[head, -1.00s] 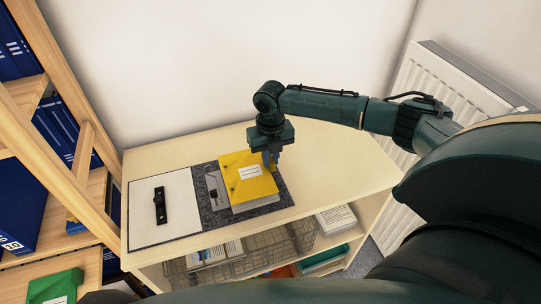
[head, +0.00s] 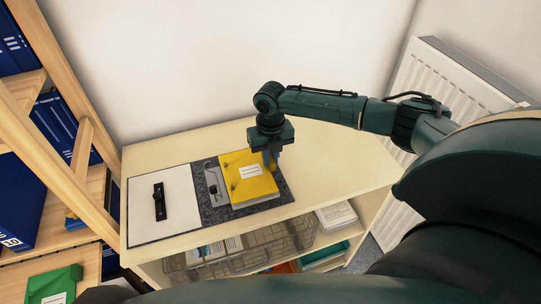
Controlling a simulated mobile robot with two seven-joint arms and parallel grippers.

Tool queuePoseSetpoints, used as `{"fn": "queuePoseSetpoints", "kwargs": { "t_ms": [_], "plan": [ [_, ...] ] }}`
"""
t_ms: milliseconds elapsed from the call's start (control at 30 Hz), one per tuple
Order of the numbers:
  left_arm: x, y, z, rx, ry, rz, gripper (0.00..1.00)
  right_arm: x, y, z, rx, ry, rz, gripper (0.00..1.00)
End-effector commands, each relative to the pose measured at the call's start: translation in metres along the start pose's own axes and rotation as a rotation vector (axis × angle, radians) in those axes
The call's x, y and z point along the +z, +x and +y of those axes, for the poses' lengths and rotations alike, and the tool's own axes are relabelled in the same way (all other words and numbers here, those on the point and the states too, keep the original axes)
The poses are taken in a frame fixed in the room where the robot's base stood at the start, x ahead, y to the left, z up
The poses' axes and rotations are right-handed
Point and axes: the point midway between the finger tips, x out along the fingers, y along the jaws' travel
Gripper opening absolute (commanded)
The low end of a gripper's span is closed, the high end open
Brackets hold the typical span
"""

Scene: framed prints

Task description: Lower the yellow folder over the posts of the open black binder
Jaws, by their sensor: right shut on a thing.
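The yellow folder (head: 245,187), with a white label, lies over the right part of the open black binder (head: 283,188) on the shelf top. The binder's grey metal mechanism (head: 213,187) shows just left of the folder. Small dark spots show near the folder's left edge, where the posts are; I cannot tell how far they pass through it. My right gripper (head: 270,162) is shut on the yellow folder at its right side. My left gripper is not in view.
The binder's pale inside cover (head: 180,220) lies flat at the left with a black bar clip (head: 160,202) on it. The shelf top (head: 335,170) is clear to the right. A wire basket (head: 250,247) sits below. A wooden rack (head: 60,125) stands at left, a radiator (head: 440,90) at right.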

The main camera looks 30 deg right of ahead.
Motion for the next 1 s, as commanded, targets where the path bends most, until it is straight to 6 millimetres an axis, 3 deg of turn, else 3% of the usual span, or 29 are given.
{"fn": "queuePoseSetpoints", "kwargs": {
  "t_ms": [67,100,400,1000],
  "plan": [
    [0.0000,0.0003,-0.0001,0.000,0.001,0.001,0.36,0.0000,0.0000,0.0002,0.000,0.000,0.000,0.00],
    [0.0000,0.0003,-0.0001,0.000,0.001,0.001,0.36,0.0000,0.0000,0.0002,0.000,0.000,0.000,0.15],
    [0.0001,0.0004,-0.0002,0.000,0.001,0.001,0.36,-0.0001,0.0000,0.0002,0.000,-0.001,0.000,0.39],
    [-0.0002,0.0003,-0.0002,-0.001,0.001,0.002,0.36,-0.0002,-0.0001,0.0001,0.000,0.000,0.000,0.39]
  ]
}}
